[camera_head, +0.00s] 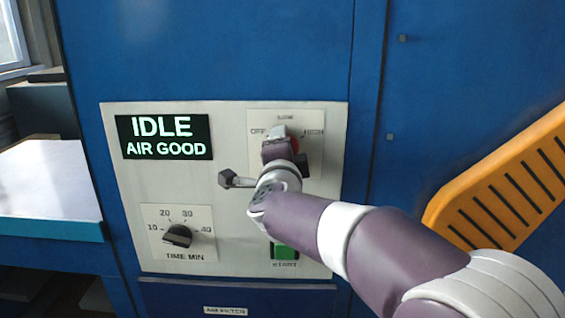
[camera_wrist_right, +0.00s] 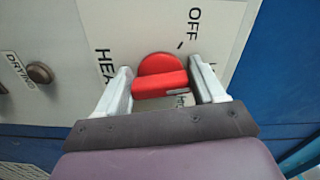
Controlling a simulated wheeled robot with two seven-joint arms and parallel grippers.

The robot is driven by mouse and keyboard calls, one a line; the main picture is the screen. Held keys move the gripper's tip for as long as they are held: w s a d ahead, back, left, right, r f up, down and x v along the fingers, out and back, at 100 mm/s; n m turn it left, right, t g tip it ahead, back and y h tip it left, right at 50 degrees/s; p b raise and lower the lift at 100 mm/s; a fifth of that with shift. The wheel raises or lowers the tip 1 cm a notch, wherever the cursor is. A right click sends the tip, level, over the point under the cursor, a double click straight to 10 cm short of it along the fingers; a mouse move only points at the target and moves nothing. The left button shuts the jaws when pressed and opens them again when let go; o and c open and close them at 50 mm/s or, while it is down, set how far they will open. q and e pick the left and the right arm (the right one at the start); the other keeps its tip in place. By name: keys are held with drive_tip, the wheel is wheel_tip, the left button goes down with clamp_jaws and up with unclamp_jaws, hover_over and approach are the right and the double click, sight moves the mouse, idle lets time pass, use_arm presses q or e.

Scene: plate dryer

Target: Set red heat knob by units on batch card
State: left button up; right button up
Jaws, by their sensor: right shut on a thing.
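The red heat knob (camera_wrist_right: 160,75) sits on the pale control panel, between the two light fingers of my right gripper (camera_wrist_right: 162,84) in the wrist view. The gripper is shut on its raised bar. A short pale mark shows on the bar's near edge. The word OFF and a dark tick are close by, above and right of the knob there. I see no readable batch card. My left gripper is not in view.
A display (camera_head: 165,137) reads IDLE, AIR GOOD. A black time knob (camera_head: 177,236) is at the panel's lower left. A green START button (camera_head: 285,250) lies just under my right arm. An orange slotted part (camera_head: 500,185) is at the right. A bench (camera_head: 45,190) stands left.

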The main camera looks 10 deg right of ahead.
drive_tip(key=shift+m+b, duration=0.6)
drive_tip(key=shift+m, duration=0.4)
drive_tip(key=o, duration=1)
drive_tip(key=shift+c, duration=0.2)
drive_tip(key=v, duration=1.2)
drive_tip(key=shift+s+b, duration=0.4)
drive_tip(key=shift+a, duration=0.1)
